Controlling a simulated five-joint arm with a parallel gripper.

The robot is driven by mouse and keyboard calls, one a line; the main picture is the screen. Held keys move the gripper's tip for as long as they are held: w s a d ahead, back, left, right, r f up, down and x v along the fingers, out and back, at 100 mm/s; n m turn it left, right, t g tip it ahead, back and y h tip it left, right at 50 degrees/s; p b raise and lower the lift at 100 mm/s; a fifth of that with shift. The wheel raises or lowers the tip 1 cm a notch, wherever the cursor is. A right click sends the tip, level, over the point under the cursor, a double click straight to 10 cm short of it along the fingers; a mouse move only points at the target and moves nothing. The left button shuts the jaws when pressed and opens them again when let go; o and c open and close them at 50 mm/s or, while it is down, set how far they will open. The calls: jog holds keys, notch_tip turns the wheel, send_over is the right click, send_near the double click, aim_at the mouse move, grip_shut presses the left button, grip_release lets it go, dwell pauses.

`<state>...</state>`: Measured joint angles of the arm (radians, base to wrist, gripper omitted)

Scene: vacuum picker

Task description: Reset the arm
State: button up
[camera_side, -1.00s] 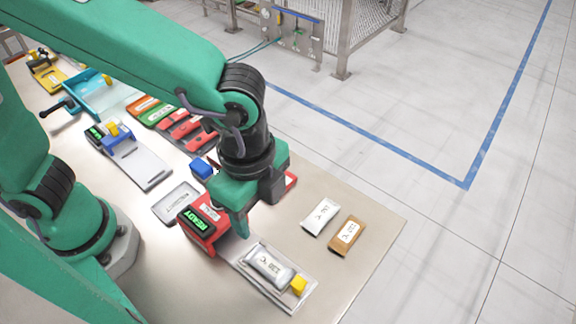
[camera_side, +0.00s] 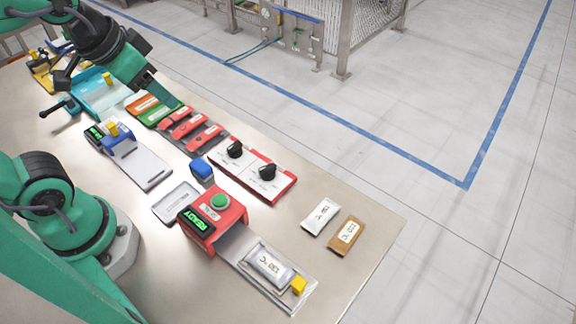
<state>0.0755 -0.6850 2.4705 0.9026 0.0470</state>
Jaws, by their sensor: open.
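My gripper (camera_side: 158,92) is at the upper left, raised over the far part of the table and pointing down to the right. It is open with nothing seen in it. The red device (camera_side: 203,239) with a green button (camera_side: 221,202) and a green-lit display reading READY stands near the table's middle. A silver pouch (camera_side: 268,265) lies on the metal tray (camera_side: 283,303) in front of the device.
A white pouch (camera_side: 320,216) and a brown pouch (camera_side: 347,232) lie to the right. A red-edged panel with two black knobs (camera_side: 267,172), a blue block (camera_side: 202,170), red switches (camera_side: 188,125) and a blue tray (camera_side: 93,84) stand behind. The table's right front is clear.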

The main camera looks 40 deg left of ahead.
jog(key=shift+s+a+r+n, duration=0.1)
jog(key=shift+s+a+n, duration=0.15)
jog(key=shift+a+n, duration=0.15)
jog(key=shift+s+a+n, duration=0.2)
jog(key=shift+a+n, duration=0.1)
jog(key=shift+a, duration=0.2)
